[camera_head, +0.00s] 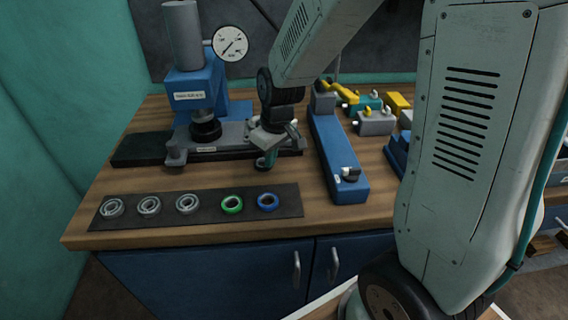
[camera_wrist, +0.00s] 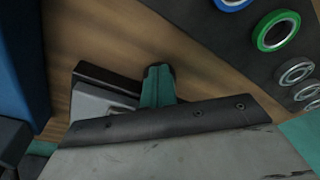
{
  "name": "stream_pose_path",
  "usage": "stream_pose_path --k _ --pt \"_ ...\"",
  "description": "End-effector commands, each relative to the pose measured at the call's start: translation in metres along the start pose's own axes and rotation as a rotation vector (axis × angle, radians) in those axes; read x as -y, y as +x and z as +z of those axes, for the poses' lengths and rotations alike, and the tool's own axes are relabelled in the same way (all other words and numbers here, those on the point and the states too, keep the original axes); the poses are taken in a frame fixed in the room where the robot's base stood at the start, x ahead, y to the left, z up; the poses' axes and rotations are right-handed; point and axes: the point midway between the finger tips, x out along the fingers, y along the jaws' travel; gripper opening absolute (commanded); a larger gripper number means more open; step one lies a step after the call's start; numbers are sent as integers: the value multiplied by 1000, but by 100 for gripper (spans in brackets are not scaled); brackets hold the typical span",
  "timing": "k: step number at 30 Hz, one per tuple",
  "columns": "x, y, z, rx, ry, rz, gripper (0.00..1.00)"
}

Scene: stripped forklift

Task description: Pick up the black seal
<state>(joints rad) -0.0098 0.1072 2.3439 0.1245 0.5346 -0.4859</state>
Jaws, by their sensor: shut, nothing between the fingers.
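I cannot make out a black seal for certain in either view. A dark mat (camera_head: 160,222) at the bench front holds a row of rings: several grey metallic ones (camera_head: 149,205), a green one (camera_head: 232,203) and a blue one (camera_head: 268,201). The green ring (camera_wrist: 277,32) and part of the blue ring (camera_wrist: 232,4) also show in the wrist view. My gripper (camera_head: 267,163) is shut and empty, behind the mat and right of the press. Its teal fingertips (camera_wrist: 157,76) show over bare wood in the wrist view.
A blue press (camera_head: 195,90) with a gauge (camera_head: 230,44) and a black round part under its ram stands behind left. A long blue fixture (camera_head: 336,160) lies close right of my gripper. Valve blocks (camera_head: 376,122) stand farther right. Bare wood lies between mat and fixture.

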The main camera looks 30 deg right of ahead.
Motion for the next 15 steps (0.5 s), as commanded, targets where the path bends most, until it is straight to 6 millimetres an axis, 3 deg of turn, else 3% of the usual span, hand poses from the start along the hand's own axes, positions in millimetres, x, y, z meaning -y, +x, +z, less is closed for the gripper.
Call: stream_pose_path --k 3,8,15 --pt "0 5 -24 1 -1 -1 0" --pt "0 8 -47 0 0 -1 0" --pt "0 23 -41 2 1 -1 0"
